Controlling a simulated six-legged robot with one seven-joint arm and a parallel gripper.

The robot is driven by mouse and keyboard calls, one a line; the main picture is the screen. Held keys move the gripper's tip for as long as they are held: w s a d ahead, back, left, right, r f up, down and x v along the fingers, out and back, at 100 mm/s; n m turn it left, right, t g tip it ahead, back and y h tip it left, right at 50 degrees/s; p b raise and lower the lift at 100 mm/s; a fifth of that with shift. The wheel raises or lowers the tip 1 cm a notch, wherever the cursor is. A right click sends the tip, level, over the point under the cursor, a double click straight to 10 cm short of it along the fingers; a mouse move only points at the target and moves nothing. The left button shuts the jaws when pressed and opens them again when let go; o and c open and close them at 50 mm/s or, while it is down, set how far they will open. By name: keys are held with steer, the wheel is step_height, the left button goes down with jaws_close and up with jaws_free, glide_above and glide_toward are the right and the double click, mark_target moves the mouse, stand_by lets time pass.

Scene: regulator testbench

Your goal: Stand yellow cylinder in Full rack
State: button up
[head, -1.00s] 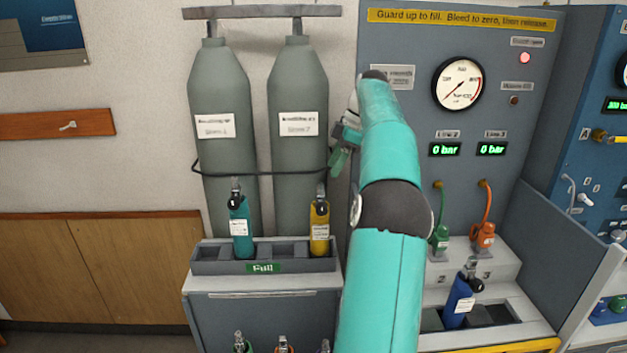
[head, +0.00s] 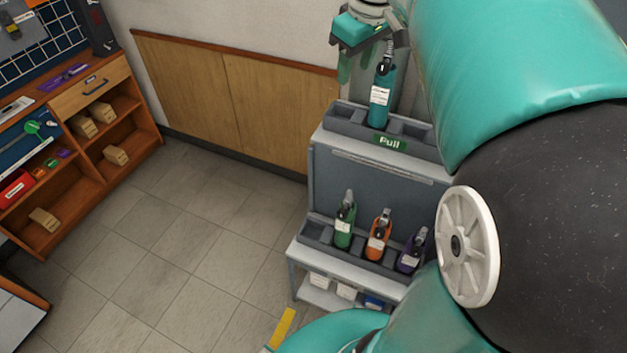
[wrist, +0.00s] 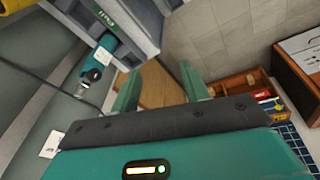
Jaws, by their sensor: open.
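The Full rack (head: 345,121) is the dark tray with a green label on top of the grey cabinet. A teal cylinder (head: 379,98) stands in it; it also shows in the wrist view (wrist: 97,68). The rack's right end is hidden behind my arm in the head view. A yellow piece at the top left corner of the wrist view, likely the yellow cylinder (wrist: 17,5), is mostly cut off. My gripper (head: 366,62) is open and empty, fingers down, close to the top of the teal cylinder. Its two fingers (wrist: 160,84) are apart in the wrist view.
A lower rack (head: 318,232) holds green (head: 345,226), orange (head: 378,240) and purple (head: 411,252) cylinders. A wooden shelf unit (head: 130,125) stands at the left. The tiled floor between is clear. My arm covers the right side of the head view.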

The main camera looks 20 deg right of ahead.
steer(key=s+a+f+m+t, duration=0.2)
steer(key=s+a+f+m, duration=0.1)
steer(key=s+a+f, duration=0.8)
steer(key=s+a, duration=0.4)
steer(key=shift+f+m+t, duration=0.15)
steer(key=shift+m+t, duration=0.25)
steer(key=shift+s+a, duration=0.1)
